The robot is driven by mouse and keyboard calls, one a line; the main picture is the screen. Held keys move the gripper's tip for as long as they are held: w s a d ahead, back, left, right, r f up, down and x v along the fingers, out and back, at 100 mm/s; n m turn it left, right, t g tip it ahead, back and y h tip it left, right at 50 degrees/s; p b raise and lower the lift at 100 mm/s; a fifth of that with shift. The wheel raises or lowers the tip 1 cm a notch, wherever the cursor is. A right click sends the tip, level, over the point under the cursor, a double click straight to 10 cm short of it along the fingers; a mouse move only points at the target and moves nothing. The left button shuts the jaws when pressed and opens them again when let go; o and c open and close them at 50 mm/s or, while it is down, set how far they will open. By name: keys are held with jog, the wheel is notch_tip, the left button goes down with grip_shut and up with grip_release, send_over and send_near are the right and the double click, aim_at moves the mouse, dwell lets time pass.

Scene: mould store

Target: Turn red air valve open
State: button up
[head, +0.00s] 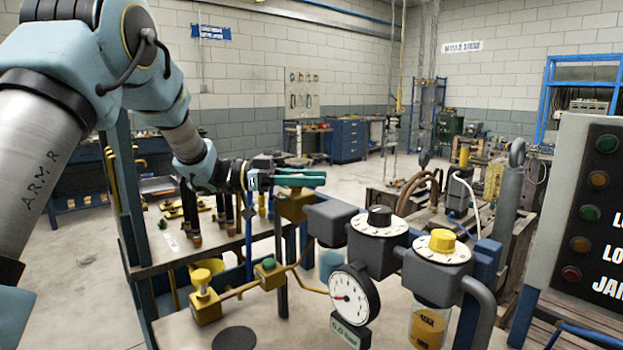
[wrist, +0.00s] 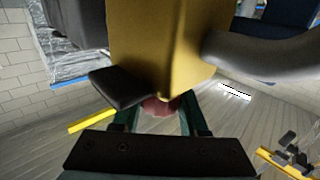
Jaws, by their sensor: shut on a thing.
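The red air valve shows in the wrist view as a small red part (wrist: 160,107) against the brass-yellow valve block (wrist: 165,45). My gripper (wrist: 158,116) has its two green fingers on either side of the red part and is shut on it. In the head view my gripper (head: 302,178) is at the top of the same yellow block (head: 294,206). The fingers hide the red part there, and I cannot tell how far it is turned.
Right of the block are a grey regulator with a black knob (head: 380,216), a yellow knob (head: 442,241) and a round gauge (head: 354,295). A lower yellow valve (head: 204,304) stands in front. A panel with several lamps (head: 585,215) is at the right.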

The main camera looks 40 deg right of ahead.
grip_shut()
